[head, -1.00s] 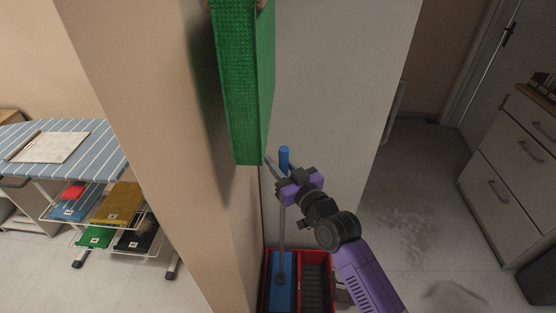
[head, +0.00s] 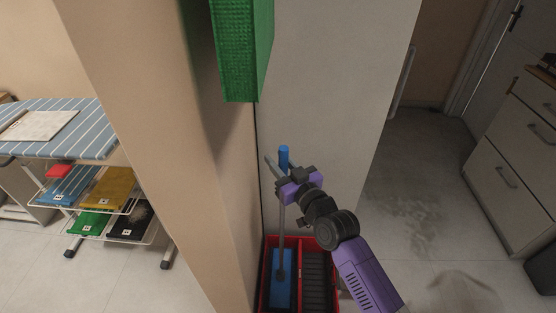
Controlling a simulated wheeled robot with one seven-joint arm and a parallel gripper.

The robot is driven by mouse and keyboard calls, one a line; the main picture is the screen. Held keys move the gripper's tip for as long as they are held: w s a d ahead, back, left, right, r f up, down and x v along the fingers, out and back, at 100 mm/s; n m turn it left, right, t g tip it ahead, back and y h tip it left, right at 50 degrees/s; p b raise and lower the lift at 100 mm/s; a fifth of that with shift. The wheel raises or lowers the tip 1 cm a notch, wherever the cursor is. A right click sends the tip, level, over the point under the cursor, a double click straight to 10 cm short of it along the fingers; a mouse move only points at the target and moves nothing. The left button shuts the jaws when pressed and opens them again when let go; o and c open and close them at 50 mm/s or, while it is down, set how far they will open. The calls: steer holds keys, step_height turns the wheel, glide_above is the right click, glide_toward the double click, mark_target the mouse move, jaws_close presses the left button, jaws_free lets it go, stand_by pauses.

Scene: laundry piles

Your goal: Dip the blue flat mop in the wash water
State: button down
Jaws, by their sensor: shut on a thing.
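The flat mop has a grey pole with a blue top (head: 284,158) and a blue flat head (head: 281,279). My gripper (head: 283,186) is shut on the pole just below the blue top. The pole stands nearly upright. The mop head is inside the left compartment of a red bucket (head: 301,241) near the bottom of the view. Whether the head touches water there, I cannot tell; no water surface is clearly visible. The right compartment holds a dark ribbed grid (head: 317,281).
A green box-like object (head: 238,55) hangs above, by the wall corner. An ironing board (head: 60,122) and a wire rack with folded coloured cloths (head: 110,187) stand at left. A drawer cabinet (head: 520,165) is at right. The floor (head: 405,215) between has wet-looking stains.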

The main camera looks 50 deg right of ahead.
step_height(320, 180, down, 9)
steer(key=b, duration=0.8)
steer(key=shift+f+b, duration=0.6)
steer(key=shift+f, duration=0.1)
stand_by(1.1)
step_height(320, 180, up, 24)
steer(key=p, duration=1.9)
steer(key=shift+f, duration=0.15)
stand_by(0.4)
